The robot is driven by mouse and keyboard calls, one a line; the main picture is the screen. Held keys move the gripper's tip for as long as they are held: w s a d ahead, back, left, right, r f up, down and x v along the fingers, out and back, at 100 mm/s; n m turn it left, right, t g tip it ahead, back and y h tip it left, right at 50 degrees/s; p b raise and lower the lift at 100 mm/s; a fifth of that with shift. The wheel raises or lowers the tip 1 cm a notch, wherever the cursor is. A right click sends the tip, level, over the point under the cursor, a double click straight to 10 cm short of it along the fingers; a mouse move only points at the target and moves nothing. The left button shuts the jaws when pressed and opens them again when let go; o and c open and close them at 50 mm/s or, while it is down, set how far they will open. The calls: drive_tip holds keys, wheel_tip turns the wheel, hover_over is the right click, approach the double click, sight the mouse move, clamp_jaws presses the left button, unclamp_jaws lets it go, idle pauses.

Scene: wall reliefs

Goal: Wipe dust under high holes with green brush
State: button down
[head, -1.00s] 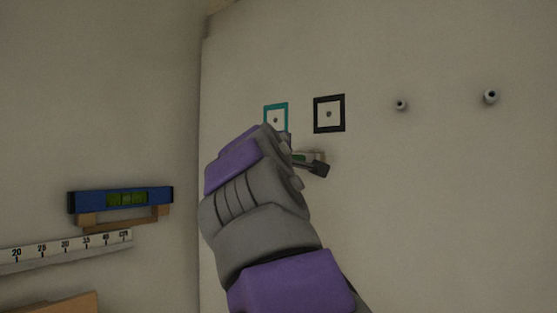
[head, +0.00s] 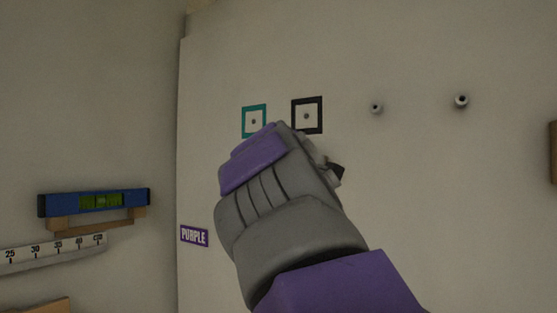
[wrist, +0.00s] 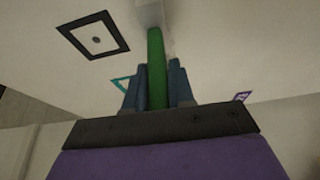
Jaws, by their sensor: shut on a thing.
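The green brush (wrist: 156,60) is between the two fingers of my gripper (wrist: 157,85) in the wrist view. Its pale head (wrist: 150,13) is at the top edge, close to the wall; contact is unclear. In the head view my gripper (head: 332,170) is just below the black-framed hole (head: 307,116); my arm hides most of it and the brush. The teal-framed hole (head: 254,121) is to the left. A faint grey smudge, perhaps dust, shows beside the brush in the wrist view. The black frame also shows there (wrist: 93,37).
A blue level (head: 95,201) rests on a wooden bracket, above a ruler (head: 55,249). A brown object (head: 553,152) is at the right edge.

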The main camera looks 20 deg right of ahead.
drive_tip(key=shift+w+a+p, duration=0.4)
drive_tip(key=shift+w+a, duration=0.2)
drive_tip(key=shift+w, duration=0.2)
drive_tip(key=shift+w+a+p, duration=0.4)
drive_tip(key=shift+w+a, duration=0.2)
drive_tip(key=shift+w, duration=0.15)
drive_tip(key=shift+w+a+p, duration=4.3)
drive_tip(key=shift+w+a, duration=0.75)
drive_tip(key=shift+w, duration=1.85)
drive_tip(key=shift+s+d+r, duration=0.35)
drive_tip(key=shift+s+d, duration=0.3)
drive_tip(key=shift+s, duration=0.1)
drive_tip(key=shift+s+d+r, duration=0.3)
drive_tip(key=shift+s+d, duration=0.3)
drive_tip(key=shift+s, duration=0.15)
